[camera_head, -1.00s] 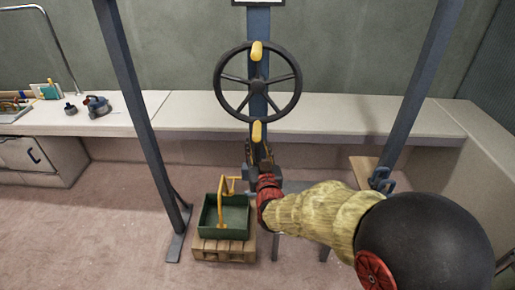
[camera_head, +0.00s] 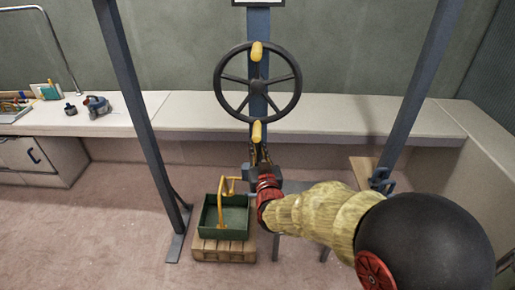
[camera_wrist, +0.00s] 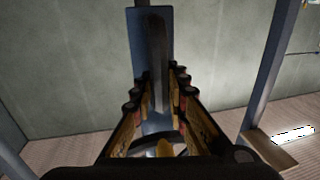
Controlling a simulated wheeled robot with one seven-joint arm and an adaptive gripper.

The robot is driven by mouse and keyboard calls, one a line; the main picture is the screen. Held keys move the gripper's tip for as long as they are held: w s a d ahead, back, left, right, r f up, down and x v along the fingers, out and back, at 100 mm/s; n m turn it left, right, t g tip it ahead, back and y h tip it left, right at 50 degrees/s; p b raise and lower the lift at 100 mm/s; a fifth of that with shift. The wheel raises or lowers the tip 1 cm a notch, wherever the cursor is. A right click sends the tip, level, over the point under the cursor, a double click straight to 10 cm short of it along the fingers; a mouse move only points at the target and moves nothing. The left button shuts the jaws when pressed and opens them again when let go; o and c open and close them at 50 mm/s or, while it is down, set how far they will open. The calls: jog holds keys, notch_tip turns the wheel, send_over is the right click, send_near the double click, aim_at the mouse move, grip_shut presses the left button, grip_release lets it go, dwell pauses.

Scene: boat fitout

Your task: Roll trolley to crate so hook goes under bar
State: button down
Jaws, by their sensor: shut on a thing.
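A green crate (camera_head: 233,215) with a yellow bar (camera_head: 221,205) arching over it stands on a small wooden pallet (camera_head: 222,251) on the floor. Behind it, a blue-grey post (camera_head: 258,105) carries a black handwheel (camera_head: 225,83) with two yellow knobs. I take the frame with the post and two slanted legs (camera_head: 158,150) for the trolley. My gripper (camera_head: 260,158) is shut at the post, below the lower knob, right of the crate. I cannot make out the hook.
A cabinet (camera_head: 45,160) stands at the left. A wooden board (camera_head: 364,168) is by the right leg. Carpet is clear at the front left.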

jog(key=a, duration=1.7)
jog(key=shift+w+a, duration=0.25)
jog(key=shift+r, duration=0.1)
jog(key=c, duration=1.7)
grip_release()
jog(key=shift+a, duration=0.2)
jog(key=shift+c, duration=0.2)
jog(key=shift+s+d, duration=0.1)
jog(key=s+d, duration=0.2)
jog(key=s, duration=0.9)
jog(key=shift+s, duration=0.3)
